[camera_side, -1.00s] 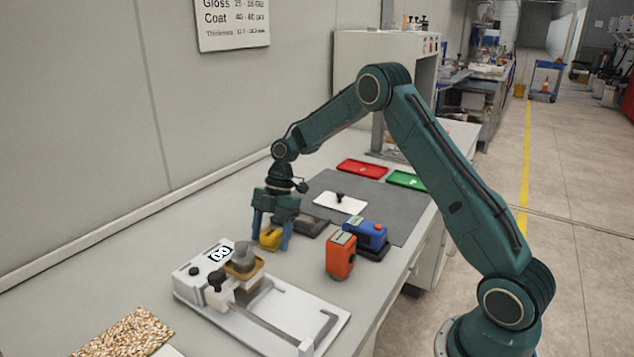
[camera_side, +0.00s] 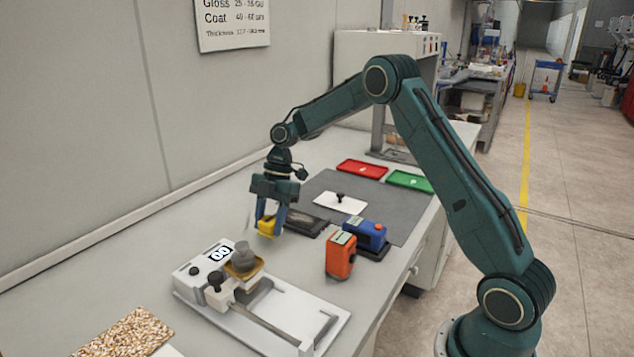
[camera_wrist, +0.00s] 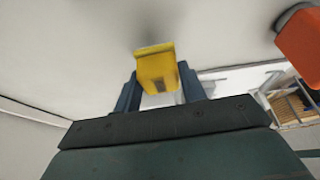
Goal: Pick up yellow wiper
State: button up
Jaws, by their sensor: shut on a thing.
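The yellow wiper (camera_side: 267,226) is a small yellow block between the two fingers of my gripper (camera_side: 270,222) in the side view. My gripper points down and is shut on it. The wiper appears slightly above the bench, left of the dark-topped block. In the wrist view the yellow wiper (camera_wrist: 157,68) sits between the fingertips of my gripper (camera_wrist: 160,90), with a dark slot in its face. Part of the wiper is hidden behind the fingers in the side view.
The white coater (camera_side: 205,285) stands in front on the bench. An orange device (camera_side: 340,258) and a blue device (camera_side: 366,234) stand to the right. Red (camera_side: 362,169) and green (camera_side: 409,181) trays lie farther back.

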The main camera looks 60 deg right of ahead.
aim_at(269, 219)
jog(key=shift+r, duration=3.1)
jog(key=o, duration=0.3)
jog(key=shift+c, duration=1.1)
jog(key=d+m+t+h, duration=0.1)
jog(key=d+m+t, duration=0.2)
jog(key=d+m, duration=0.6)
jog(key=d, duration=0.4)
jog(key=shift+d+f, duration=0.25)
jog(key=shift+d, duration=0.05)
jog(key=shift+w+f, duration=0.1)
